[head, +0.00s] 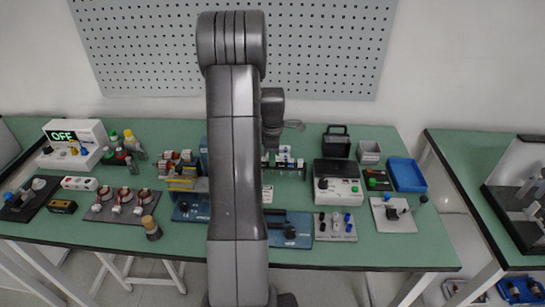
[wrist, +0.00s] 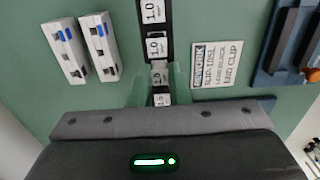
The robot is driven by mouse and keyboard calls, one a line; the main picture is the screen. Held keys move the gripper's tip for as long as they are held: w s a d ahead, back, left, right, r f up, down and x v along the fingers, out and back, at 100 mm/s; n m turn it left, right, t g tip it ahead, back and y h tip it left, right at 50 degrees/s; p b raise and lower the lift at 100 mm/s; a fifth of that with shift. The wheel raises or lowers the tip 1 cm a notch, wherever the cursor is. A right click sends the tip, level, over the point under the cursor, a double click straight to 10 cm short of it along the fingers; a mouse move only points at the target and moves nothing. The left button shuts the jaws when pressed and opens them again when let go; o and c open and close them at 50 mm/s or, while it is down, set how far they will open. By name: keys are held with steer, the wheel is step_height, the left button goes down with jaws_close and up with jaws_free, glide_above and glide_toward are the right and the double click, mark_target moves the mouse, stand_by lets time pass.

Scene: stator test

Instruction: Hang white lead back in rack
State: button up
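In the head view, my gripper (head: 272,143) points down over the back middle of the bench, partly behind my arm. In the wrist view, two greenish fingers (wrist: 159,88) stand apart, one on each side of a black strip. This strip, apparently the rack (wrist: 169,20), carries white labels reading 1.0. Labels show in the gap between the fingers, and I see nothing held there. I cannot pick out the white lead for sure.
Two white blocks with blue marks (wrist: 83,47) lie left of the strip, and a printed card (wrist: 216,64) lies right. In the head view, a black-and-white instrument (head: 338,184) and a blue tray (head: 407,174) stand to the right. A pegboard (head: 330,45) is behind.

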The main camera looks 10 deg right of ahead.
steer(key=o, duration=0.5)
step_height(320, 180, up, 14)
steer(key=shift+f+b, duration=0.1)
steer(key=shift+b, duration=0.35)
steer(key=shift+f, duration=0.1)
stand_by(0.4)
step_height(320, 180, down, 13)
steer(key=shift+w+r+p, duration=0.1)
steer(key=shift+r+p, duration=0.05)
steer(key=shift+p, duration=0.7)
steer(key=shift+r, duration=0.3)
steer(key=shift+a, duration=0.1)
